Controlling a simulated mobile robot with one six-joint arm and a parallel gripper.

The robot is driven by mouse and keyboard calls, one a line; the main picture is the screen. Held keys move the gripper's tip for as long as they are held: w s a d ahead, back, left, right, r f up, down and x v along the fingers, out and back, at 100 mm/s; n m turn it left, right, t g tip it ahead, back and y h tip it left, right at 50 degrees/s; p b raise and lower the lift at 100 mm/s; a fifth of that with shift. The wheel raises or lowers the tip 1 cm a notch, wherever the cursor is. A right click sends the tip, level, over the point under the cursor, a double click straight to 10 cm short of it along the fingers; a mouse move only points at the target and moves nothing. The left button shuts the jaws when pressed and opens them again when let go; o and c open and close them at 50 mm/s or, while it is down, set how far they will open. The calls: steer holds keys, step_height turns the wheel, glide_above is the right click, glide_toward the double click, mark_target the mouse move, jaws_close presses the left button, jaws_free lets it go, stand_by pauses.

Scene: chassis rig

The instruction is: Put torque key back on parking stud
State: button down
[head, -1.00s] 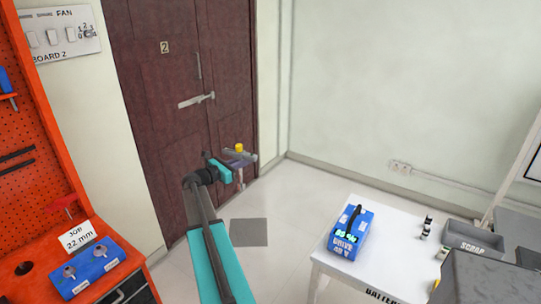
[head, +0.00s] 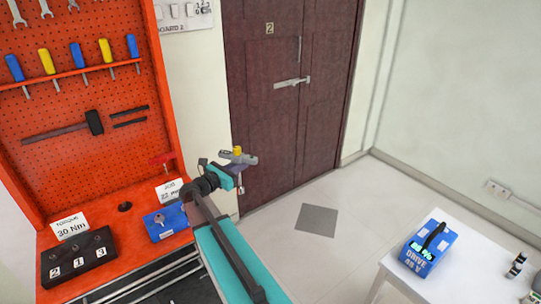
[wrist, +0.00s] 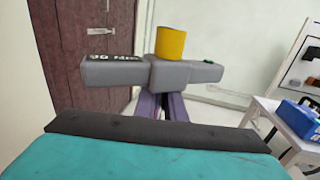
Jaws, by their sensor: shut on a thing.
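The torque key is a grey T-shaped tool (head: 250,160) with a yellow cap (head: 237,150). My gripper (wrist: 162,103) is shut on its stem, and the key is held up in the air. In the wrist view the grey crossbar (wrist: 100,70) shows upside-down "30 Nm" lettering and the yellow cap stands on top. I cannot pick out the parking stud for certain. A black block (head: 100,258) numbered 1, 2, 3 sits on the orange bench beside a "TORQUE 30 Nm" card (head: 70,226), left of my gripper and apart from it.
A blue block (head: 176,233) with a metal peg, partly behind my arm, and a dark round hole (head: 125,207) are on the orange bench. A pegboard (head: 75,105) of tools rises behind. Floor between is clear.

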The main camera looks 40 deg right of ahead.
steer(key=w+a+r+n+t+y+p, duration=0.1)
steer(key=a+n+t+y+p, duration=0.2)
steer(key=a, duration=3.6)
steer(key=n+t+y, duration=0.1)
steer(key=n+t, duration=0.3)
steer(key=t, duration=0.3)
steer(key=shift+a+r, duration=0.2)
steer(key=shift+a, duration=0.1)
steer(key=shift+d, duration=0.1)
steer(key=shift+w, duration=0.1)
